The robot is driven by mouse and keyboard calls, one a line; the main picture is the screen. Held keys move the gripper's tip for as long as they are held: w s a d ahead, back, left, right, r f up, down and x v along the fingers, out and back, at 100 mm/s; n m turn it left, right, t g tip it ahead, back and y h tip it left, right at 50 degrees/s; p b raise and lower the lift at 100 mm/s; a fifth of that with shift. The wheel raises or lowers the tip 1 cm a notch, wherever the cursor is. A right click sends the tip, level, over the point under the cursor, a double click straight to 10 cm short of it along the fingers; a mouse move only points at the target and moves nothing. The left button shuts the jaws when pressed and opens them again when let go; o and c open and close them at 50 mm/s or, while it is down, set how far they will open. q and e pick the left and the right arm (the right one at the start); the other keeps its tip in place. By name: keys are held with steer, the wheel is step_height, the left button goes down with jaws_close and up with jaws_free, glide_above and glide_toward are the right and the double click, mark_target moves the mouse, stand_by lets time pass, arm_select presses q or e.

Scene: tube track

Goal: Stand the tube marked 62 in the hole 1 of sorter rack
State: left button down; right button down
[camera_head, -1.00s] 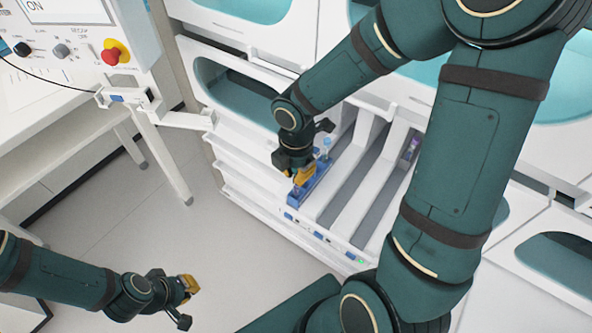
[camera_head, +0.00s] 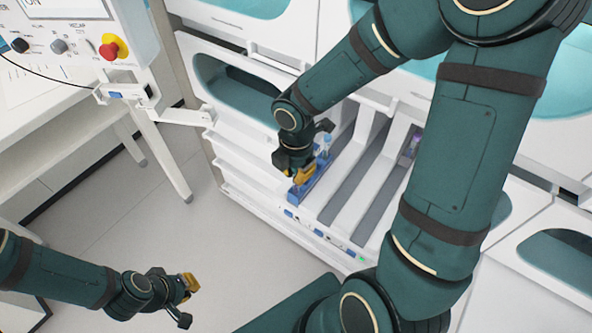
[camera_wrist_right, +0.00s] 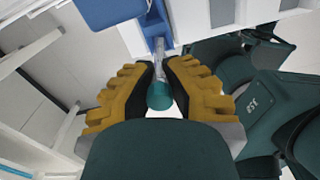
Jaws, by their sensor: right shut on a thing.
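My right gripper (camera_head: 302,176) is at the front end of the blue rack (camera_head: 321,180) in the white unit. In the right wrist view its yellow fingers (camera_wrist_right: 165,82) are shut on a clear tube with a teal cap (camera_wrist_right: 160,97). The clear part of the tube (camera_wrist_right: 160,62) runs up toward a blue part of the rack (camera_wrist_right: 152,22). I cannot tell whether the tube is in a hole, and no number is readable. Another tube with a blue cap (camera_head: 326,143) stands farther back in the rack. My left gripper (camera_head: 188,289) is low at the left, away from the rack, its jaw opening unclear.
White sloping lanes (camera_head: 350,185) lie right of the rack, and a purple-marked tube (camera_head: 413,146) is in a farther lane. A white table with a control panel (camera_head: 88,40) and red button stands at the left. Free floor (camera_head: 130,215) lies between.

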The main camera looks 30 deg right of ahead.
steer(key=shift+f, duration=0.25)
steer(key=shift+f+b, duration=0.3)
steer(key=shift+b, duration=0.05)
steer(key=c, duration=1)
jaws_free()
steer(key=shift+c, duration=0.2)
step_height(320, 180, up, 12)
steer(key=shift+f, duration=0.1)
stand_by(0.3)
